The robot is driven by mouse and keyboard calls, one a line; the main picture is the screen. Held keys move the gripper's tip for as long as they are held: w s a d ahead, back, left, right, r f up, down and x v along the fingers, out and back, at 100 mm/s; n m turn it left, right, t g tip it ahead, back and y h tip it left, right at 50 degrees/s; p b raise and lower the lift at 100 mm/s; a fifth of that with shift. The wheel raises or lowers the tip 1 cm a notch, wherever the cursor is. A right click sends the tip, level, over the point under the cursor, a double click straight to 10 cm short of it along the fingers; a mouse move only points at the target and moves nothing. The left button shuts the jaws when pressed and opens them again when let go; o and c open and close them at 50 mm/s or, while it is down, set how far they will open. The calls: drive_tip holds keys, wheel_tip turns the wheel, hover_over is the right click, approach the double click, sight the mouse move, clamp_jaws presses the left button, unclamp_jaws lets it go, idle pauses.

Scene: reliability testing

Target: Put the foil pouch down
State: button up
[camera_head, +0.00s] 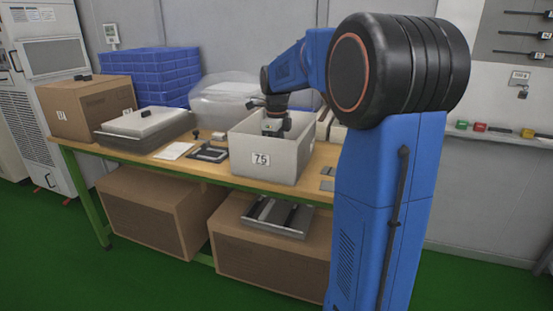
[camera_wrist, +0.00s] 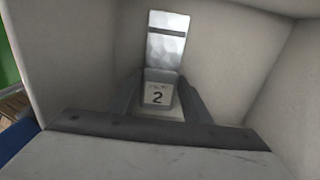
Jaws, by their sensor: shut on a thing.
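My gripper (camera_head: 272,127) is down inside the grey-white bin labelled 75 (camera_head: 260,160) on the bench. In the wrist view, my gripper (camera_wrist: 160,100) is shut on the foil pouch (camera_wrist: 166,38). The pouch is shiny silver with a dark band across it and shows beyond the fingers. A pale face marked 2 shows between the fingers; whether it is part of the pouch I cannot tell. The bin's walls surround the gripper. Contact between the pouch and the bin floor is not clear.
The wooden bench (camera_head: 210,175) also holds a dark frame (camera_head: 209,154), a grey case (camera_head: 145,127), a cardboard box (camera_head: 87,107) and blue crates (camera_head: 168,75). A clear rounded container (camera_head: 222,93) stands behind the bin. The bin's walls are close around my gripper.

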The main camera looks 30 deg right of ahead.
drive_tip(key=shift+f, duration=0.15)
drive_tip(key=o, duration=1)
drive_tip(key=shift+o, duration=0.2)
wheel_tip(320, 180, up, 12)
idle(0.5)
